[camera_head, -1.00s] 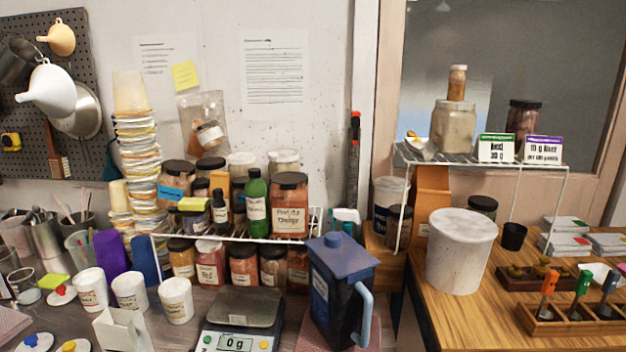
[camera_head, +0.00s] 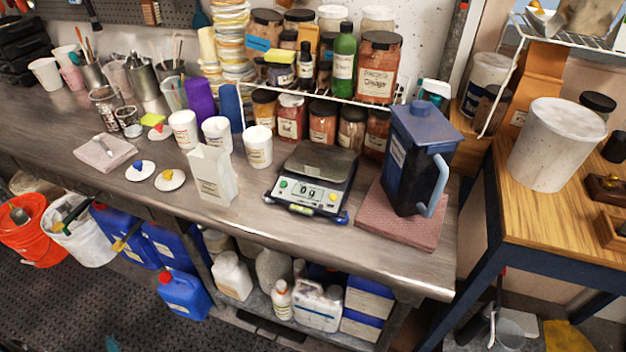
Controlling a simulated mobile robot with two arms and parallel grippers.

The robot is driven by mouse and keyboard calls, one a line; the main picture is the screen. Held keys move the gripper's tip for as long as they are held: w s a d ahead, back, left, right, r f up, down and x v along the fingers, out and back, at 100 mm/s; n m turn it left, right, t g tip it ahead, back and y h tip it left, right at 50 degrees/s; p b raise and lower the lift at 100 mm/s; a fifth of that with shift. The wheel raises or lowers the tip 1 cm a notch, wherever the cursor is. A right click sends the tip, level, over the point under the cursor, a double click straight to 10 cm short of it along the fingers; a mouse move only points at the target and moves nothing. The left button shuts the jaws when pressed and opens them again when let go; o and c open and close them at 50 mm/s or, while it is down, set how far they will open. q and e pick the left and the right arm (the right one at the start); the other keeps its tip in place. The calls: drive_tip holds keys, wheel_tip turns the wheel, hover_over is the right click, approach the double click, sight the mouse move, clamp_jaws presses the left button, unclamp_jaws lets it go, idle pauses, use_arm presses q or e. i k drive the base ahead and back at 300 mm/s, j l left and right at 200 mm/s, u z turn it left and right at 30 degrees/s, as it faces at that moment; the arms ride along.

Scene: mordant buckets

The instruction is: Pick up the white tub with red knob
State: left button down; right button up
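Three small white tubs stand in a row on the metal counter in the head view: a left one (camera_head: 184,129), a middle one (camera_head: 217,133) and a right one (camera_head: 258,147). They carry labels, and no knob shows on them. A white lid with a red knob (camera_head: 159,132) lies on the counter just left of the left tub. Lids with a blue knob (camera_head: 140,170) and a yellow knob (camera_head: 169,180) lie nearer the front. Neither of my grippers is in view.
A white paper bag (camera_head: 213,176) stands in front of the tubs. A scale (camera_head: 314,181) and a dark blue pitcher (camera_head: 413,160) are to the right. Cups, purple and blue cylinders and a jar rack (camera_head: 330,99) crowd behind. The counter's front left is mostly clear.

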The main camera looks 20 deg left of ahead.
sight(186, 130)
drive_tip(key=u, duration=1.3)
drive_tip(key=i+j+z, duration=0.2)
drive_tip(key=j, duration=0.3)
drive_tip(key=i, duration=0.1)
